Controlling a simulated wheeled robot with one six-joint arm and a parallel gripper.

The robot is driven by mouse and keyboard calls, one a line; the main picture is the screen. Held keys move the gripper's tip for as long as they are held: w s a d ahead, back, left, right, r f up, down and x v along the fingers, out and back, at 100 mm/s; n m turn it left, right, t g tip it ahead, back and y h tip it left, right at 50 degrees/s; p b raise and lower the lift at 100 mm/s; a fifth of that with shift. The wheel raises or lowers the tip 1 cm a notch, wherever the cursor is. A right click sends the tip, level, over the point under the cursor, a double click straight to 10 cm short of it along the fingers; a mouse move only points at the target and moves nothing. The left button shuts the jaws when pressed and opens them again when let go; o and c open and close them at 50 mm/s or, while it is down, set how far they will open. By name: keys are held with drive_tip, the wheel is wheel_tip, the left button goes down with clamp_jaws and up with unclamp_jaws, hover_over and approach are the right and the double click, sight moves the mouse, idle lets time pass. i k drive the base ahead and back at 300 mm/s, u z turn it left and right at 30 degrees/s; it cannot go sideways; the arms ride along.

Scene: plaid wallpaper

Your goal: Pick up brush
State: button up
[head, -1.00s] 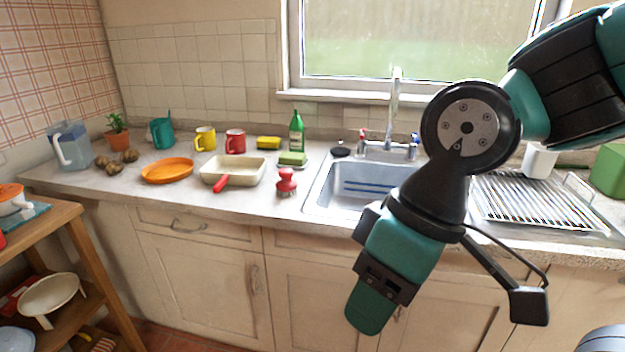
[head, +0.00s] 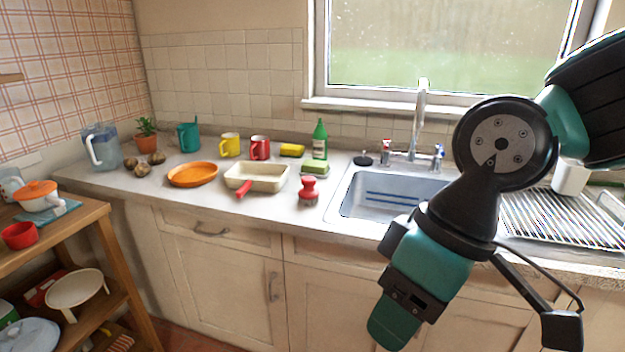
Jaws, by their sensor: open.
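The brush (head: 309,191) is small and red, with a round knob on top and a wider base. It stands upright on the counter, left of the sink, in the head view. My gripper (head: 394,322) hangs at the lower right of the picture, in front of the cabinet doors. It is seen from the side, points downward and is open. It is apart from the brush, which is to its upper left. Nothing shows between the jaws, though the far side of the gripper is hidden.
A cream pan (head: 270,178) with a red handle lies left of the brush. A green sponge-like block (head: 314,167) and a green bottle (head: 320,137) stand behind it. The sink (head: 385,196) is to its right. A wooden cart (head: 95,213) stands at the left.

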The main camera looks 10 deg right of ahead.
sight(310, 193)
drive_tip(key=k, duration=0.35)
drive_tip(key=u, duration=0.75)
drive_tip(key=i, duration=1)
drive_tip(key=z, duration=0.6)
drive_tip(key=i, duration=0.8)
drive_tip(key=z, duration=0.6)
